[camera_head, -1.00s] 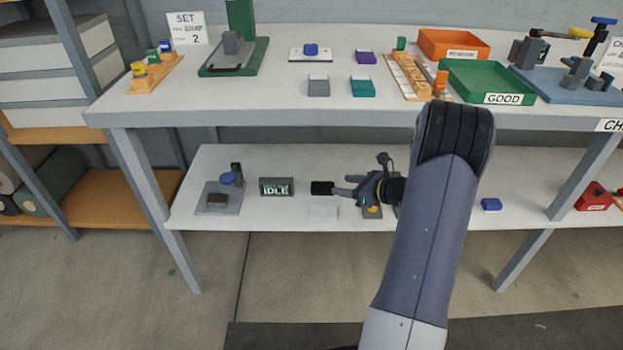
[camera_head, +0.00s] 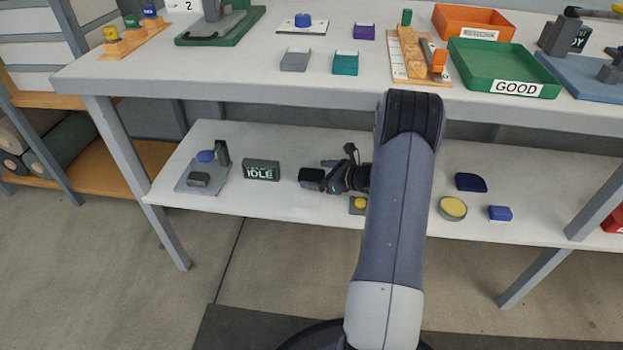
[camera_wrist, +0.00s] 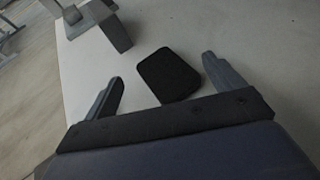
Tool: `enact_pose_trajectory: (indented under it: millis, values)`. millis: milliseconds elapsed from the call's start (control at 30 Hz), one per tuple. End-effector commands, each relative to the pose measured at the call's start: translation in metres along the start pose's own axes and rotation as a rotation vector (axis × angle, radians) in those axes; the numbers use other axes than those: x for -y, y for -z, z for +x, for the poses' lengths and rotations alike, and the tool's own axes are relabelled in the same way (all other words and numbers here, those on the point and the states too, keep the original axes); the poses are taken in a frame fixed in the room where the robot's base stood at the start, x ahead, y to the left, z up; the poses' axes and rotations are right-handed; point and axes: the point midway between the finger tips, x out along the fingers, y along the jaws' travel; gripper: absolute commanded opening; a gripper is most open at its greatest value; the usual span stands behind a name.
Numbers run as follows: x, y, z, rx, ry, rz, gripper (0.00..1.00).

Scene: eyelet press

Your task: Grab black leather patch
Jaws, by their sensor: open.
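The black leather patch (camera_wrist: 167,76) is a dark, flat, rounded four-sided piece in the wrist view. It lies between and slightly beyond the fingertips of my gripper (camera_wrist: 162,71). My gripper is open, and the fingers look apart from the patch. In the head view, my gripper (camera_head: 333,172) is low over the lower shelf, pointing left, partly hidden by my arm. A black block-like shape (camera_head: 312,179) at its tips appears to be the patch.
The lower shelf (camera_head: 270,205) holds the IDLE sign (camera_head: 261,171) and a small press (camera_head: 205,179) to the left. A navy piece (camera_head: 470,182), yellow disc (camera_head: 452,207) and blue block (camera_head: 500,213) lie right. The upper tabletop (camera_head: 230,75) is overhead.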

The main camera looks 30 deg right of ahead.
Motion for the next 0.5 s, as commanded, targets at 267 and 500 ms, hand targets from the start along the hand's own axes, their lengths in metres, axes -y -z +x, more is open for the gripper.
enact_pose_trajectory:
  millis: [267,500]
  values:
    - [0.0,0.001,0.032,0.001,0.0,0.0,0.89]
    - [0.0,0.0,0.032,0.001,0.0,0.001,0.87]
